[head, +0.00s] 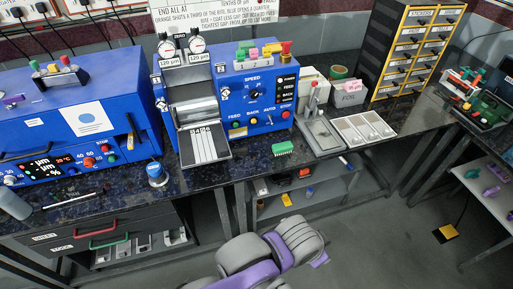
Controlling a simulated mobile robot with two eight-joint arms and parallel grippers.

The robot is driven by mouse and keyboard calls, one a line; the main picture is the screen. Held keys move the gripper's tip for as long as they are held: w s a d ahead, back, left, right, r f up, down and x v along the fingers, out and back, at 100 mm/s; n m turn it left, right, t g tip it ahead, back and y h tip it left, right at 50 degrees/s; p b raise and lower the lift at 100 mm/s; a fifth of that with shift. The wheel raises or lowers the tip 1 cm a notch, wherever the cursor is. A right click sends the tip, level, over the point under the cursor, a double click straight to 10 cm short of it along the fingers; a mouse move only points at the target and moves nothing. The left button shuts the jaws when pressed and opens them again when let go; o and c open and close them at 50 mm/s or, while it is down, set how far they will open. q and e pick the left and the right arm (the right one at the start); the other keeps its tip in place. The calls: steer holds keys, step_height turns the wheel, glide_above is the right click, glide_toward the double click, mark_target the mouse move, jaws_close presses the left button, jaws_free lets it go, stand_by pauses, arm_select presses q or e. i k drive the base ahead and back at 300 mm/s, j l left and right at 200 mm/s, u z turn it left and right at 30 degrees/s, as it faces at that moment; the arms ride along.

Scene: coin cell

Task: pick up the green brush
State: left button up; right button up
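The green brush (283,148) lies on the dark speckled bench top (262,161), near its front edge. It is a small green block, just right of the silver plate that slopes out of the blue roller machine. Nothing touches it from above.
The blue roller machine (252,92) stands behind the brush, a blue oven-like machine (78,108) to the left. A blue-capped jar (156,174) stands between them. Right of the brush are a small press (315,115), a pale tray (362,128) and a pen (345,162).

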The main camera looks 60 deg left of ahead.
mark_target(285, 146)
steer(key=u, duration=1.8)
steer(key=i+l, duration=0.7)
steer(key=i+u, duration=0.1)
steer(key=u, duration=0.35)
steer(key=l+u, duration=0.15)
steer(key=u, duration=0.3)
steer(key=i+l+u, duration=0.1)
steer(key=u, duration=0.35)
steer(key=l+u, duration=0.15)
steer(key=u, duration=0.35)
steer(key=i, duration=0.05)
